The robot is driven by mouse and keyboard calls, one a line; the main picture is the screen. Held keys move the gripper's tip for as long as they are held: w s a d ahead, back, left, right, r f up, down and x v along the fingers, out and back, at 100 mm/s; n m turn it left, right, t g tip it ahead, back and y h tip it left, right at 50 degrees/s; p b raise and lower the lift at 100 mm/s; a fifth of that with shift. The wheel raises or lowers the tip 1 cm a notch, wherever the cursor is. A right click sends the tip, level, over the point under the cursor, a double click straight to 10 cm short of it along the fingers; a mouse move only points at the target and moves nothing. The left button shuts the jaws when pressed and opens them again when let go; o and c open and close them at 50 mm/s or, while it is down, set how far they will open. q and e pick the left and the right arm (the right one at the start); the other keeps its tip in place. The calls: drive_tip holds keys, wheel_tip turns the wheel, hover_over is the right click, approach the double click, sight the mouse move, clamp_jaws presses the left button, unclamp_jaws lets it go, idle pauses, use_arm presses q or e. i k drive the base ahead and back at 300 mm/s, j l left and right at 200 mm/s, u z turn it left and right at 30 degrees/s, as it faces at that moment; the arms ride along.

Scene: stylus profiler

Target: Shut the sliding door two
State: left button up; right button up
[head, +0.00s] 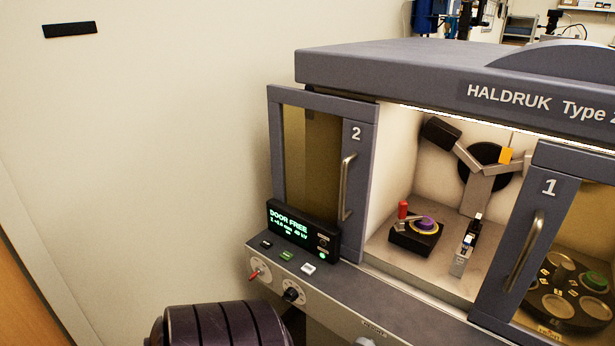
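Sliding door two (360,165) is a grey-framed panel with a tinted yellowish window and the number 2, at the left end of the machine in the head view. Its upright metal handle (346,187) is near its right edge. The door stands to the left, with a wide opening between it and door one (545,190), which also has a metal handle (524,250). No gripper fingers show. A dark ribbed part of my arm is at the bottom edge, in front of the machine and apart from door two.
Inside the opening are a dark stage (415,238) with a purple round piece and red knob, a small upright device (466,250) and a jointed arm (484,180). A lit display (303,233) stands before door two's lower part. Knobs and buttons line the front ledge.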

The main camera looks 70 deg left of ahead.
sight(359, 126)
drive_tip(key=u, duration=1.95)
